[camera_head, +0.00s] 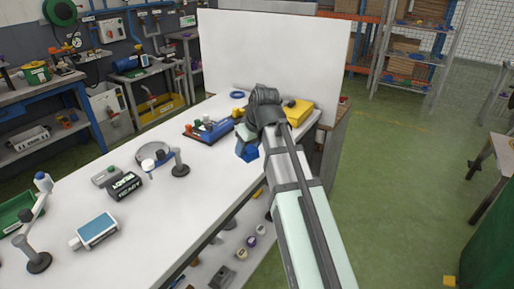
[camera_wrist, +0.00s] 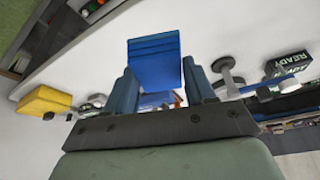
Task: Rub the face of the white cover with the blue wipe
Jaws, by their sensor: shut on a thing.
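My gripper (camera_head: 246,141) is over the far right part of the white workbench, shut on a blue block-like wipe (camera_head: 250,155). In the wrist view the wipe (camera_wrist: 154,62) sits between the two blue-grey fingers and sticks out past their tips. It appears held above the bench, though the exact gap is hard to tell. No small white cover stands out clearly. A large upright white panel (camera_head: 275,52) stands behind the bench, and I cannot tell whether it is the cover. The arm hides part of the bench's right end.
A blue tool with coloured knobs (camera_head: 212,130) lies left of the gripper; a yellow box (camera_head: 299,111) is behind it. A round plate (camera_head: 153,150), a post on a dark base (camera_head: 180,167), a READY box (camera_head: 125,186) and a blue-topped device (camera_head: 97,230) stand farther left.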

